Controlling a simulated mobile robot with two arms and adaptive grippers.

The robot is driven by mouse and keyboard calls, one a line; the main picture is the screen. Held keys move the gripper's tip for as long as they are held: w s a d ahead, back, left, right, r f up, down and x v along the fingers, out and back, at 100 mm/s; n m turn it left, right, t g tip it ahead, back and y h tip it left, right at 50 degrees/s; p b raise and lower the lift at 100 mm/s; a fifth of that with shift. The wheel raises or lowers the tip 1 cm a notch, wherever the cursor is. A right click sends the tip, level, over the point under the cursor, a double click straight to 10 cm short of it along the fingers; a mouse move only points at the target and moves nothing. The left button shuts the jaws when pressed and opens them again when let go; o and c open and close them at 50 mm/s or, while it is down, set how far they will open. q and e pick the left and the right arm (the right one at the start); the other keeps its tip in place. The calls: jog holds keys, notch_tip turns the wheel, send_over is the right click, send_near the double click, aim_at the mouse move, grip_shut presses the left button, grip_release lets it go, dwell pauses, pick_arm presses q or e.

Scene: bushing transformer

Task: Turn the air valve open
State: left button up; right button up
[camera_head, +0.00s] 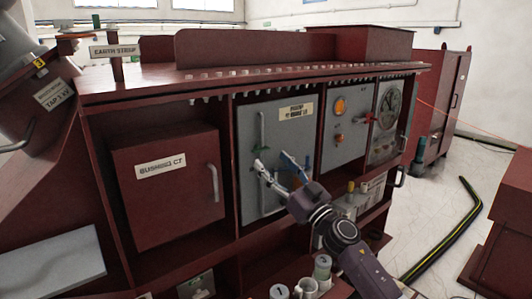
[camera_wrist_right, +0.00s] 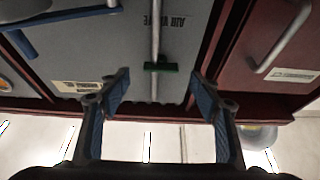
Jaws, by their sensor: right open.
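The air valve shows in the wrist view as a green handle (camera_wrist_right: 160,67) lying across a thin vertical grey pipe (camera_wrist_right: 155,30). An upside-down "AIR VALVE" label (camera_wrist_right: 168,20) is partly hidden behind the pipe. In the head view the pipe (camera_head: 262,128) runs down the left side of a grey panel (camera_head: 281,130). My right gripper (camera_head: 272,162) is open in front of this panel. In the wrist view its blue-padded fingers (camera_wrist_right: 160,76) are spread to both sides of the green handle, with nothing gripped. Contact cannot be told. My left gripper is not in view.
A panel with orange lamps (camera_head: 345,125) and a dial gauge (camera_head: 389,105) are to the right. White-topped cylinders (camera_head: 322,267) stand low in front.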

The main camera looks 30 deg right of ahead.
aim_at(262, 151)
jog(key=shift+p+x, duration=0.45)
jog(key=shift+x, duration=1.55)
jog(key=shift+f, duration=0.1)
jog(key=c, duration=1.2)
jog(key=shift+o, duration=0.2)
